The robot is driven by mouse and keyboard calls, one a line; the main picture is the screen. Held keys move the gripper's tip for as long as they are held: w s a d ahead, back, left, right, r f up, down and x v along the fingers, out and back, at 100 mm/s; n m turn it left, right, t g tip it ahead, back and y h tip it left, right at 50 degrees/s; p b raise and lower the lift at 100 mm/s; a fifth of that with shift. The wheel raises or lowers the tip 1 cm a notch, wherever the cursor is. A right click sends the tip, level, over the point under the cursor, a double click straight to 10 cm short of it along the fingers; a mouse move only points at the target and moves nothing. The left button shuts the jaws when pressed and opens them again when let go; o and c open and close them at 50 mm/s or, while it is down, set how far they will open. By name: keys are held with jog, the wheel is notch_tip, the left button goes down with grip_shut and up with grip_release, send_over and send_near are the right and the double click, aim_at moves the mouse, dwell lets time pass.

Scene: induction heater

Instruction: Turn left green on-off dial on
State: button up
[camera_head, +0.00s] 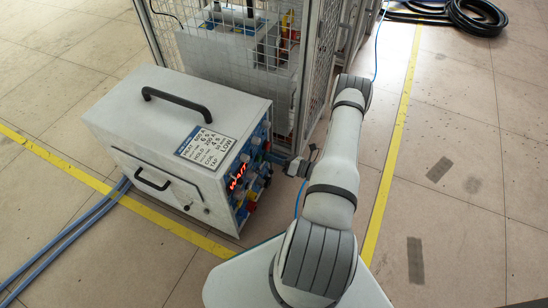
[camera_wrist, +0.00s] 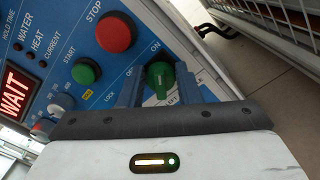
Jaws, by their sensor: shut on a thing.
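The green on-off dial (camera_wrist: 161,74) is on the blue control panel in the wrist view, with "ON" printed above it and "OFF" to its left. My gripper (camera_wrist: 158,84) is at the panel with one finger on each side of the dial, shut on it. The dial's handle stands roughly upright in the picture; its exact setting is hard to tell. In the head view, my arm reaches to the right side of the white induction heater (camera_head: 150,125), and the dial cannot be made out there.
A red stop button (camera_wrist: 114,34) and a green start button (camera_wrist: 86,71) are left of the dial. A red display (camera_wrist: 14,94) reads "WAIT". A wire-mesh cage (camera_head: 235,65) stands close behind the heater. Open floor lies to the right, with black hoses (camera_head: 470,15) far back.

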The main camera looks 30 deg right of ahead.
jog(key=shift+d+m, duration=0.1)
jog(key=shift+m, duration=0.5)
jog(key=o, duration=1)
jog(key=shift+c, duration=0.2)
jog(key=p+v, duration=0.2)
jog(key=v, duration=0.5)
jog(key=shift+s+d, duration=0.2)
jog(key=shift+s, duration=0.1)
